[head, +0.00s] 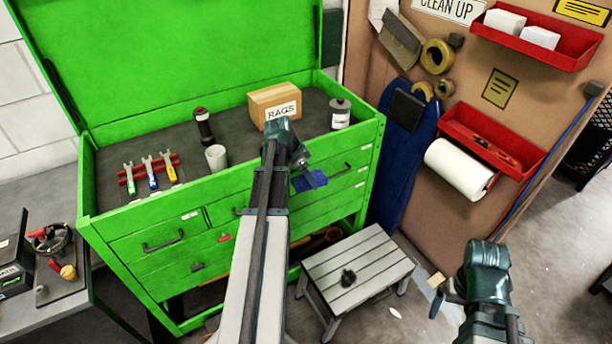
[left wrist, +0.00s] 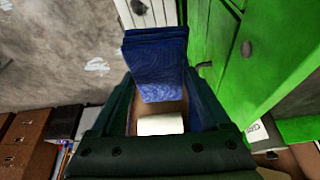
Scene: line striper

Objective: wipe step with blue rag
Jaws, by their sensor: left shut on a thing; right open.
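The blue rag (head: 311,181) hangs from my left gripper (head: 299,165), which is shut on it in front of the green chest's drawers. In the left wrist view the folded rag (left wrist: 157,62) sticks out between the fingers. The grey slatted step (head: 375,254) stands on the floor below and to the right of the rag, apart from it. A dark smudge (head: 348,277) lies on its top. A corner of the step (left wrist: 150,12) shows at the top of the left wrist view. My right gripper (head: 440,296) is open at the lower right, beside the step.
The green tool chest (head: 150,218) holds a rags box (head: 276,103), a bottle, a cup and several tools on top. A pegboard with red trays (head: 545,52) and a paper roll (head: 459,168) stands at the right. A dark blue board (head: 399,170) leans behind the step.

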